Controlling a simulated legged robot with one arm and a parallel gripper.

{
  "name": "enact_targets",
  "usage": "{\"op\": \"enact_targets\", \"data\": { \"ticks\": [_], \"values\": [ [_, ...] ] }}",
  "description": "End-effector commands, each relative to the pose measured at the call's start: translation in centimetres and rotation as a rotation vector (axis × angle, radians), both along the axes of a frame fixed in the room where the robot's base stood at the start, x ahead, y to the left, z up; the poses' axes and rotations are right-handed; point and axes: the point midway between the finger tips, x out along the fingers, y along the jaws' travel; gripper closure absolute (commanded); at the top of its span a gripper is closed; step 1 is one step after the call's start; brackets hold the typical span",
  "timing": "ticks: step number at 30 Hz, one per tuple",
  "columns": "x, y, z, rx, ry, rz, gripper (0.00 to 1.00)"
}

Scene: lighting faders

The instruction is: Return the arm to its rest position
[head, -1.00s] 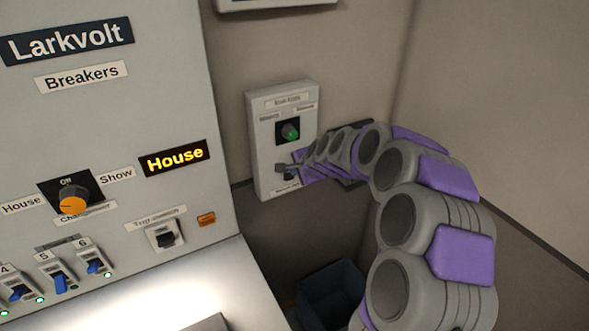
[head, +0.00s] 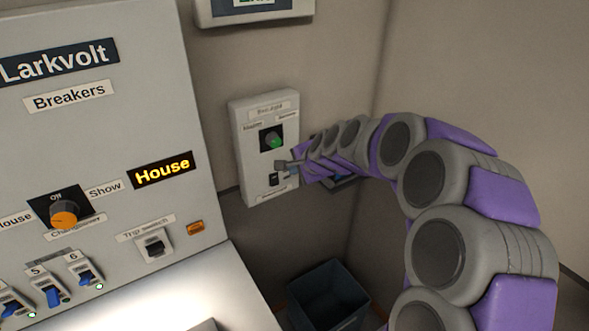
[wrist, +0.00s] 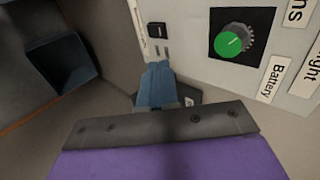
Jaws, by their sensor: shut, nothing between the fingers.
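My gripper (head: 284,165) is in front of the small wall panel (head: 243,150), between its green knob and the dark switch below. In the wrist view my gripper (wrist: 158,84) shows as blue fingers closed together with nothing between them. The green knob (head: 272,140) sits on the panel and also shows close up in the wrist view (wrist: 232,42). The dark switch (head: 273,179) is on the lower part of the panel and also shows in the wrist view (wrist: 157,30). My arm reaches out from the lower right in a bend. I cannot tell whether the fingertips touch the panel.
The Larkvolt breaker cabinet (head: 115,130) stands at the left, with an orange knob (head: 64,214), a trip switch (head: 154,246) and a lit House sign (head: 162,170). A dark bin (head: 328,296) stands on the floor below my arm. A sign (head: 256,10) hangs above.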

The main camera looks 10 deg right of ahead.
Motion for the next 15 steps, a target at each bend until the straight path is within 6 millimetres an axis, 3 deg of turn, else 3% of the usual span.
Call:
{"op": "enact_targets", "data": {
  "ticks": [5, 8, 11, 15],
  "values": [
    [-0.3, 0.2, 0.1, -0.006, 0.002, 0.011, 1.0],
    [-2.0, 1.5, 0.3, -0.039, 0.02, 0.074, 1.0],
    [-5.6, 3.6, 0.5, -0.109, 0.059, 0.202, 1.0],
    [-13.2, 6.3, 0.2, -0.246, 0.147, 0.443, 1.0]
  ]
}}
